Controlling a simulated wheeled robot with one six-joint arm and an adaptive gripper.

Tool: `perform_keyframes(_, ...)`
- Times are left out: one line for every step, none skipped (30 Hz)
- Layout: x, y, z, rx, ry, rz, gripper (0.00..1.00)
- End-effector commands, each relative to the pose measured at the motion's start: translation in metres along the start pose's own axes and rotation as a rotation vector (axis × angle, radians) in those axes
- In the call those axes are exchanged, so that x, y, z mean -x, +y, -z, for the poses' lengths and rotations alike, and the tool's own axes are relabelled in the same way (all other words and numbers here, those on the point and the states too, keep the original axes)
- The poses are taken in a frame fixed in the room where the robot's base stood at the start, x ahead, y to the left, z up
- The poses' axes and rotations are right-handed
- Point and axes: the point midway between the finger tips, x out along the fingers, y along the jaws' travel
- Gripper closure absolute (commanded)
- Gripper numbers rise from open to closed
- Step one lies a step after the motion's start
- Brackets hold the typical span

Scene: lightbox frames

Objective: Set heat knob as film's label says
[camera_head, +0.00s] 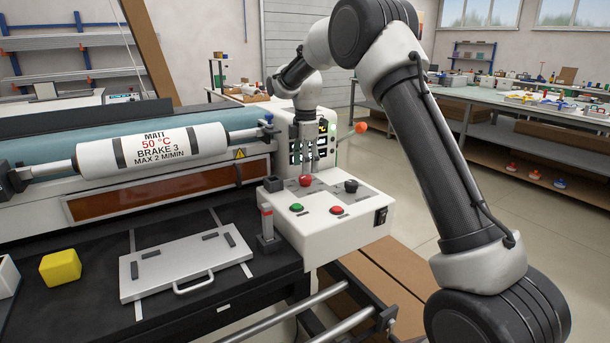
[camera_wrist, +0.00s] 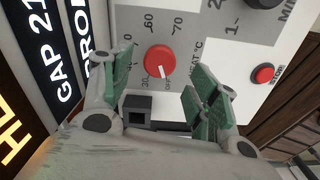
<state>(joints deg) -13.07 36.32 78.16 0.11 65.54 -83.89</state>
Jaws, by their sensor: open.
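The white film roll (camera_head: 155,150) carries a label reading "MATT 50 °C BRAKE 3 MAX 2 M/MIN". The red heat knob (camera_head: 305,181) sits on the white control box; it also shows in the wrist view (camera_wrist: 157,58). Its white pointer faces down-right in that view, toward small print that I cannot read surely. "60" and "70" are readable above the knob, and a partly hidden number is at its left. My gripper (camera_wrist: 162,62) is open, with green-padded fingers on either side of the knob, apart from it. In the head view my gripper (camera_head: 313,158) hangs just above the knob.
A black knob (camera_head: 351,186) stands right of the heat knob. Green (camera_head: 296,208) and red (camera_head: 337,210) buttons sit in front. A dark post (camera_wrist: 137,109) is close to the fingers. A lit panel (camera_head: 303,140) rises behind. A metal plate (camera_head: 185,262) and yellow block (camera_head: 61,267) lie left.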

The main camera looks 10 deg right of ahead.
Motion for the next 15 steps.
perform_keyframes(-0.010, -0.001, 0.000, 0.000, 0.000, 0.003, 0.40)
perform_keyframes(-0.014, -0.001, 0.000, -0.001, 0.000, 0.002, 0.40)
perform_keyframes(-0.020, -0.001, 0.000, -0.001, 0.000, 0.002, 0.40)
perform_keyframes(-0.025, 0.000, 0.000, -0.001, 0.000, 0.002, 0.40)
perform_keyframes(-0.029, -0.001, 0.000, -0.001, 0.000, 0.002, 0.40)
perform_keyframes(-0.033, -0.001, 0.000, -0.001, 0.000, 0.002, 0.40)
perform_keyframes(-0.036, -0.001, 0.000, -0.001, 0.000, 0.002, 0.40)
perform_keyframes(-0.038, 0.000, 0.000, -0.001, 0.000, 0.001, 0.40)
perform_keyframes(-0.040, 0.000, 0.000, -0.002, 0.000, 0.000, 0.40)
perform_keyframes(-0.041, 0.000, 0.000, -0.002, 0.000, -0.001, 0.40)
perform_keyframes(-0.041, 0.000, 0.000, -0.002, 0.000, -0.001, 0.40)
perform_keyframes(-0.042, 0.000, 0.000, -0.002, 0.000, -0.001, 0.40)
perform_keyframes(-0.042, 0.000, 0.000, -0.002, 0.000, -0.001, 0.40)
perform_keyframes(-0.042, 0.000, 0.000, -0.002, 0.000, -0.001, 0.40)
perform_keyframes(-0.042, 0.000, 0.000, -0.002, 0.000, -0.001, 0.40)
